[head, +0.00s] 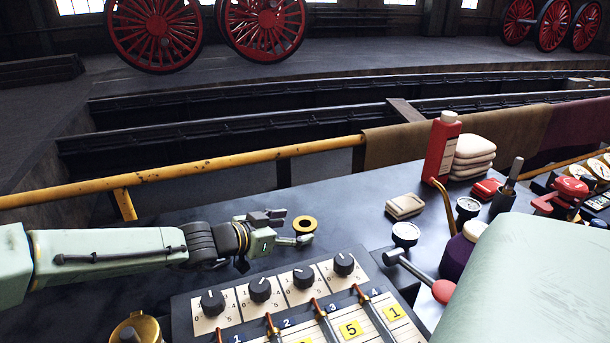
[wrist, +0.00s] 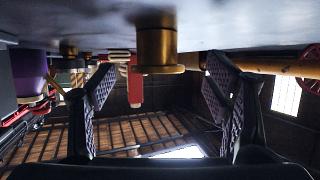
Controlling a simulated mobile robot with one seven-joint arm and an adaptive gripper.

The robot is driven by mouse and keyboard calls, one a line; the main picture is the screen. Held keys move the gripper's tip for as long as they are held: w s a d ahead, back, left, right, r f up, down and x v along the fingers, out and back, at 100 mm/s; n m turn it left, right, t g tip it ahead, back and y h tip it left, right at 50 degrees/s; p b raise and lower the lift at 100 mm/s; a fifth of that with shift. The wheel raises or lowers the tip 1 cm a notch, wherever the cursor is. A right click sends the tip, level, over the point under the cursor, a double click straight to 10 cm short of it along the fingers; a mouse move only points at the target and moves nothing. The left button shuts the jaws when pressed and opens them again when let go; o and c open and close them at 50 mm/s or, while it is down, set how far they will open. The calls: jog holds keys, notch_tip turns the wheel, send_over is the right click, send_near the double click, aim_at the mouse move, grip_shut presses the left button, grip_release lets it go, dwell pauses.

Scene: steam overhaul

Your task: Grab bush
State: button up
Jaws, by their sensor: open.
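The bush (head: 305,224) is a short brass ring with a dark bore and a flange, on the dark bench top behind the control panel. In the head view my gripper (head: 293,227) reaches in from the left, low over the bench, its two fingers spread towards the bush. The bush appears just beyond or at the fingertips. In the wrist view, which is upside down, the bush (wrist: 155,48) hangs from the bench surface, centred between the open fingers (wrist: 160,90). Clear gaps show on both sides, and neither finger visibly touches it.
The control panel (head: 290,284) with knobs and levers stands close in front of my gripper. A yellow rail (head: 190,173) runs behind.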

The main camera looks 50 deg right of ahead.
aim_at(309, 223)
jog(key=x, duration=0.4)
jog(key=shift+s+d+r, duration=0.15)
jog(key=shift+s+d, duration=0.05)
jog(key=shift+d, duration=0.05)
jog(key=shift+c, duration=0.2)
jog(key=shift+r, duration=0.1)
jog(key=c, duration=1.6)
jog(key=shift+o, duration=0.2)
jog(key=shift+r, duration=0.15)
